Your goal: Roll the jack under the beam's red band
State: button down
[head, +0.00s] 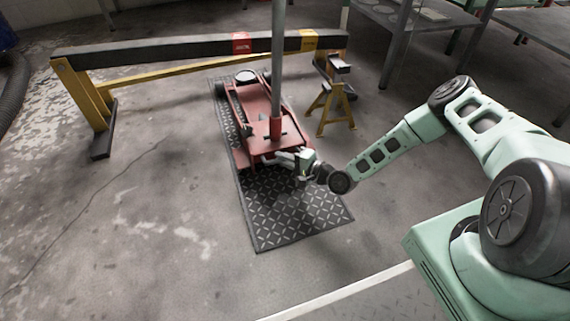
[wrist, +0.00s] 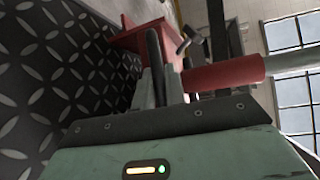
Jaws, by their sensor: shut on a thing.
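The red floor jack (head: 262,112) stands on a dark diamond-plate mat (head: 290,208), with its long grey handle (head: 278,50) upright. Its round saddle (head: 246,76) is at the far end, low and just below the beam's red band (head: 241,43) in the picture. I cannot tell whether it is directly under the band. The dark beam (head: 160,49) also has a yellow band (head: 309,39). My gripper (head: 282,157) is shut on the jack's near end. In the wrist view, the fingers (wrist: 163,82) close around a dark bar beside the jack's red body (wrist: 150,38).
Yellow trestle legs (head: 82,95) hold the beam's left end. A yellow jack stand (head: 334,97) is close to the jack's right. Metal tables (head: 425,18) are at the back right. The floor left of the mat is clear. A dark hose (head: 14,88) lies at far left.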

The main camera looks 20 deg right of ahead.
aim_at(279, 150)
jog(key=shift+w+d+b, duration=0.1)
jog(key=shift+w+b, duration=0.4)
jog(key=shift+w, duration=1.45)
jog(key=c, duration=1.5)
grip_release()
jog(key=shift+o, duration=0.2)
jog(key=shift+s, duration=0.1)
jog(key=p+v, duration=0.7)
jog(key=v, duration=1)
jog(key=shift+s+d, duration=0.1)
jog(key=shift+s, duration=0.05)
